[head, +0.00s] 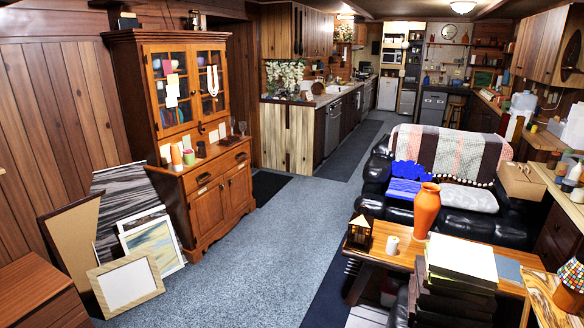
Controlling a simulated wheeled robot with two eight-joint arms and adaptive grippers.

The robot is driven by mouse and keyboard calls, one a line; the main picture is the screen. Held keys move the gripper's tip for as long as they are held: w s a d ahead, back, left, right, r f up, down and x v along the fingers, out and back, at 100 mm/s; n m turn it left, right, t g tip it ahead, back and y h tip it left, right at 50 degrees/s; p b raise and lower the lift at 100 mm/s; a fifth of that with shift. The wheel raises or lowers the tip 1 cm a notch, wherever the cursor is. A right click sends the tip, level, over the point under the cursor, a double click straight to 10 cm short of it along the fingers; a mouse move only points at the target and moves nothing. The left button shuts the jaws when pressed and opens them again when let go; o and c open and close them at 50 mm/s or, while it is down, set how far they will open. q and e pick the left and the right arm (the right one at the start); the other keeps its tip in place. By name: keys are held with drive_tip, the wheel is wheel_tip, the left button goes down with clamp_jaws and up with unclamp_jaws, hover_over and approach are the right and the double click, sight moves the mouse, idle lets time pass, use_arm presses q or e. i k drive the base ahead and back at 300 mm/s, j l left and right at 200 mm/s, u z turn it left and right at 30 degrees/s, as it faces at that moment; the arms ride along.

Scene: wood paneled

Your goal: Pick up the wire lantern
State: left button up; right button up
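A small dark lantern with a peaked top and a warm glow inside (360,233) stands upright on the near left part of the wooden coffee table (400,258). It looks like the wire lantern, but its mesh is too small to make out. A white candle or cup (392,244) stands just to its right. A tall orange vase (426,211) is behind and further right. Neither of my grippers is in view.
A black sofa (470,223) with a blanket is behind. A wooden cabinet (215,200) and leaning picture frames (128,283) are at left. The blue-grey carpet (265,255) between is clear.

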sight(360, 220)
drive_tip(key=i+u, duration=0.25)
drive_tip(key=i, duration=0.85)
drive_tip(key=i+j+z, duration=0.1)
drive_tip(key=i+z, duration=0.25)
drive_tip(key=i+j+z, duration=0.1)
drive_tip(key=z, duration=0.25)
drive_tip(key=i+j+z, duration=0.45)
drive_tip(key=i+z, duration=0.15)
drive_tip(key=z, duration=0.2)
drive_tip(key=i+j+z, duration=0.2)
drive_tip(key=z, duration=0.25)
drive_tip(key=i+j+z, duration=0.15)
drive_tip(key=z, duration=0.25)
drive_tip(key=i+j+z, duration=0.1)
drive_tip(key=j+z, duration=0.35)
